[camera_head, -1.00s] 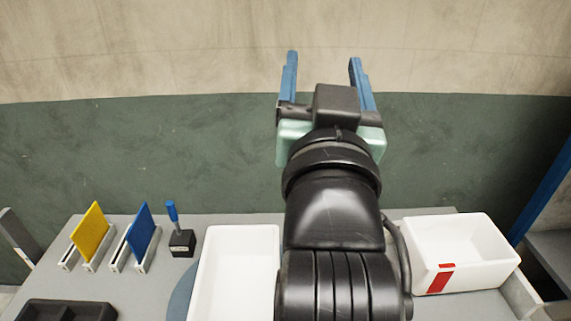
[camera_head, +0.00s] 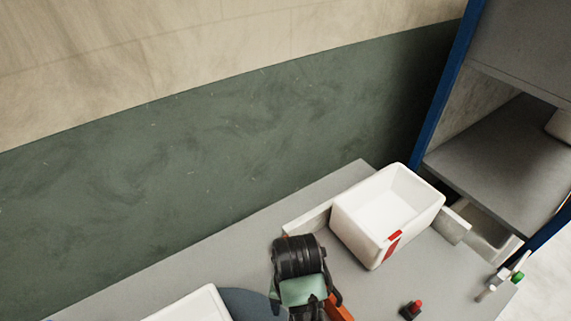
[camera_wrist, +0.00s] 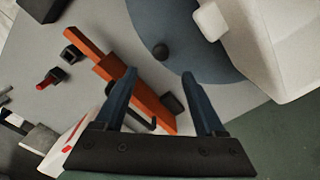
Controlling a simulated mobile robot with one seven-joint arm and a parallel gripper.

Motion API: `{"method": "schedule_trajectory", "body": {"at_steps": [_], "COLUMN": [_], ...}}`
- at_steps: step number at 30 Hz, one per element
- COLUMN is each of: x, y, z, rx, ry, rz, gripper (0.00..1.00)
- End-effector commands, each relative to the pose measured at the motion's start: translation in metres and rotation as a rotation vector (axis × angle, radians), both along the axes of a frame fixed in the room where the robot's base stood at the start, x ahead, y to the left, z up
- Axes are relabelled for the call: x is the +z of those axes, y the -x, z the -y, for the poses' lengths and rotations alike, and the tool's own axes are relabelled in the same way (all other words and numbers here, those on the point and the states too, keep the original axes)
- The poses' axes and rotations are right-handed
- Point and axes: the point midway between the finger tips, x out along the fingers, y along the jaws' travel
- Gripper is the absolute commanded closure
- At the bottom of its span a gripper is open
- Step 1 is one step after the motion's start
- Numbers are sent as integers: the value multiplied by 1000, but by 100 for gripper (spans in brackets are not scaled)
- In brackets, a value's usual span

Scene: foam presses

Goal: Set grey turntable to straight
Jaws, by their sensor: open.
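The turntable is a blue-grey disc (camera_head: 250,303) in the head view, partly cut off by the lower edge. In the wrist view the disc (camera_wrist: 170,30) fills the upper middle, with a small black knob (camera_wrist: 161,52) near its edge. A white tray (camera_wrist: 285,45) covers part of the disc, and a white block (camera_wrist: 210,20) juts from its side. My gripper (camera_wrist: 158,74) is open and empty, its blue fingers apart, pointing toward the disc's edge. In the head view my arm hides the fingers.
An orange bar (camera_wrist: 140,95) lies left of and behind my fingers. A white bin (camera_head: 385,215) with a red mark stands at the right. A blue-framed shelf (camera_head: 500,180) stands behind.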

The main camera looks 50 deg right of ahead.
Motion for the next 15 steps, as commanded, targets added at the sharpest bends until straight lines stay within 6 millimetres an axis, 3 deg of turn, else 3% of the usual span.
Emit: {"method": "schedule_trajectory", "body": {"at_steps": [9, 15], "x": [-66, -97], "y": [0, -1], "z": [-1, 0], "rx": [1, 2], "ry": [-2, 0], "rz": [-1, 1], "gripper": [28, 28]}}
